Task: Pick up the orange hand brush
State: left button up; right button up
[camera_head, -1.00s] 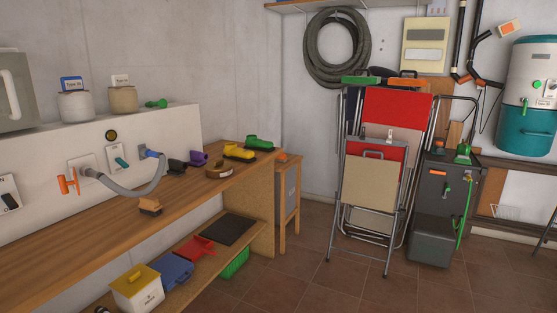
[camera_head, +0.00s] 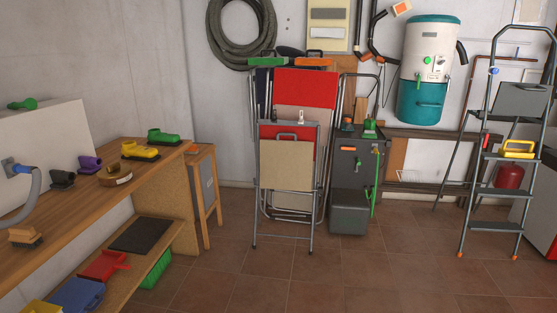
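I cannot surely tell which thing is the orange hand brush. A small orange item (camera_head: 191,148) shows at the far end of the workbench, by the small wooden stand. A long orange brush-like head (camera_head: 323,61) shows above the folded chairs at the back wall, to the right of a green one (camera_head: 267,63). A brush with a tan wooden body (camera_head: 25,236) and dark bristles lies on the workbench at the left. Neither of my grippers is in view.
The wooden workbench (camera_head: 85,210) runs along the left, with a red dustpan (camera_head: 104,265) on its lower shelf. Folded chairs (camera_head: 286,165) and a dark grey cart (camera_head: 350,180) stand at the back. A stepladder (camera_head: 500,150) stands at right. The tiled floor (camera_head: 350,275) is clear.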

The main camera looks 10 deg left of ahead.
aim_at(193, 150)
jog(key=u, duration=0.2)
jog(key=i, duration=1.95)
jog(key=u, duration=0.4)
jog(key=i, duration=1.95)
jog(key=u, duration=0.1)
